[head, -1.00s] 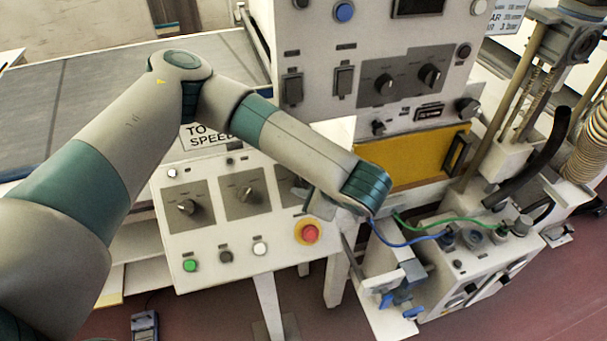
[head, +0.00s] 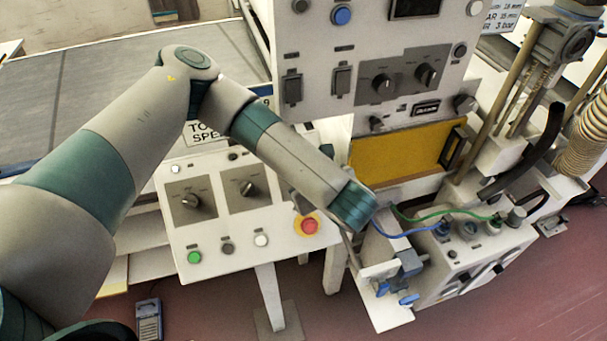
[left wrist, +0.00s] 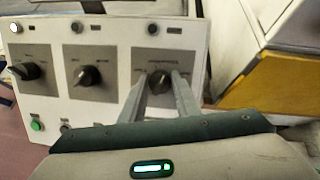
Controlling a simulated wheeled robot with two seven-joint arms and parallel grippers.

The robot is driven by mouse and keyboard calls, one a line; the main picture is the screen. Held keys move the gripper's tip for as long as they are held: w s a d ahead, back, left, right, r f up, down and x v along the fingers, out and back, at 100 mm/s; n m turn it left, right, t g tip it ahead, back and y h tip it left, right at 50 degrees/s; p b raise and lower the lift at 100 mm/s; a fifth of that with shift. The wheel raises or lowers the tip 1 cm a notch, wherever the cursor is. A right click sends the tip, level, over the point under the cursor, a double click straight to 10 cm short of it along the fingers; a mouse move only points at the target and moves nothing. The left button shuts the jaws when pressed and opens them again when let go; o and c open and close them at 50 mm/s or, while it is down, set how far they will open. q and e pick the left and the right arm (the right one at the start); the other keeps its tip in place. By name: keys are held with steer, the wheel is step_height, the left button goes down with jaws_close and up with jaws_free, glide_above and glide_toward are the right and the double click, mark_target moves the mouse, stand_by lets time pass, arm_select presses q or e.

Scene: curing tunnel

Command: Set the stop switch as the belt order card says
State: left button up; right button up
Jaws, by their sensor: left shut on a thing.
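The sloping control panel (head: 215,220) carries three rotary switches in a row. In the left wrist view they are the left switch (left wrist: 27,71), the middle switch (left wrist: 87,75) and the right switch (left wrist: 159,82). My left gripper (left wrist: 160,85) is shut on the black knob of the right switch, one finger on each side. In the head view my forearm and wrist cover that switch and the fingers. The labels are too small to read. A sign with large print (head: 205,134) behind the panel is partly hidden by my arm. My right gripper is not in view.
A red mushroom button (head: 309,226) on a yellow collar sits close beside my left wrist. A green button (head: 194,257) and other small buttons line the panel's lower edge. A taller cabinet (head: 320,55) and a unit with blue and green hoses (head: 470,255) stand to the right.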

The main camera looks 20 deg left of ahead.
arm_select(q)
steer(key=shift+s+f, duration=0.1)
stand_by(0.3)
steer(key=o, duration=1)
steer(key=shift+o, duration=0.2)
